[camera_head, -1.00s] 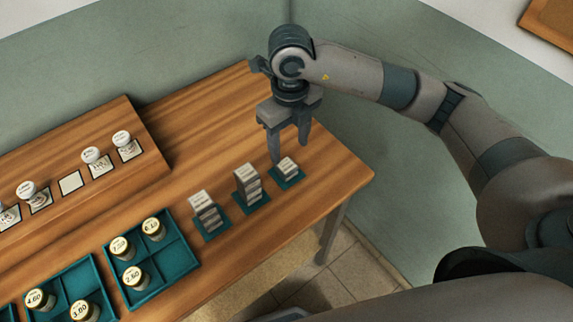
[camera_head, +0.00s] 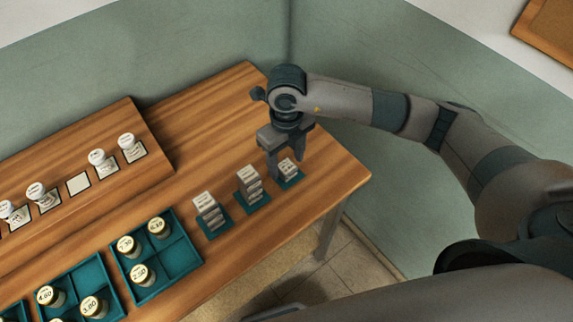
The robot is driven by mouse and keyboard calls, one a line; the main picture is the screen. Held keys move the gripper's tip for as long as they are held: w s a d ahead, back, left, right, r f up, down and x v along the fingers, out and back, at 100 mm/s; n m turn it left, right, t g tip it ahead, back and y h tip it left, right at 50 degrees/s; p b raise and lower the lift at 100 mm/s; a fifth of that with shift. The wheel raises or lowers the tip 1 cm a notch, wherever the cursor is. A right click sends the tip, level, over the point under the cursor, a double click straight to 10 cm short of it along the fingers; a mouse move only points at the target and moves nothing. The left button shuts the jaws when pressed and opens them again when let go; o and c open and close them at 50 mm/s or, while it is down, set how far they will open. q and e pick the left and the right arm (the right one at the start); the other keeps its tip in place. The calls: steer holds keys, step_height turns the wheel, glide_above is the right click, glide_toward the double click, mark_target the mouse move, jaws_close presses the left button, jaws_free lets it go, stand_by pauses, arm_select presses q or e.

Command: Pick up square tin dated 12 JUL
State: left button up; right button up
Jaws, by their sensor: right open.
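Square tins stand in three stacks, each on a small teal mat, near the right end of the table: a left stack (camera_head: 208,211), a middle stack (camera_head: 249,183) and a shorter right stack (camera_head: 289,169). Their date labels are too small to read, so I cannot tell which tin is dated 12 JUL. My right gripper (camera_head: 285,166) is open and points down at the right stack. My left gripper is not in view.
Teal divided trays (camera_head: 185,274) with gold-lidded jars stand at the front left. A raised wooden shelf (camera_head: 115,115) at the back left holds white-lidded jars on cards and one empty card (camera_head: 78,184). The table (camera_head: 225,105) is bare behind the stacks. Walls stand close behind.

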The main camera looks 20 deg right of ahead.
steer(key=shift+f, duration=0.75)
steer(key=shift+c, duration=0.6)
steer(key=c, duration=1)
steer(key=shift+r, duration=0.1)
